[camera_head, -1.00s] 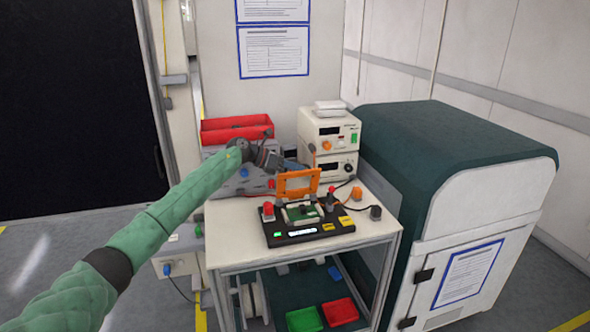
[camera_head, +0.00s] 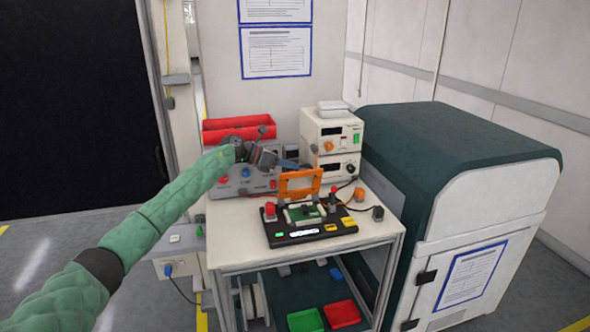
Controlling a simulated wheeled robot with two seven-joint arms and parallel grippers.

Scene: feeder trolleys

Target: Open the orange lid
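The orange lid (camera_head: 300,183) is a frame that stands raised, close to upright, at the back of a black test fixture (camera_head: 312,234) on the white table. A green board (camera_head: 304,213) lies uncovered in the fixture in front of the lid. My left gripper (camera_head: 291,164) is behind and above the lid's upper left edge, with its fingers pointing right. The fingers are too small and dark to tell whether they are open or whether they touch the lid. My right gripper is not in view.
A red bin (camera_head: 239,133) and grey equipment stand at the table's back left. White instruments (camera_head: 331,142) are stacked at the back right. A red-topped knob (camera_head: 270,209) and a red-topped lever (camera_head: 333,196) flank the board. A dark green cabinet (camera_head: 450,135) borders the table's right side.

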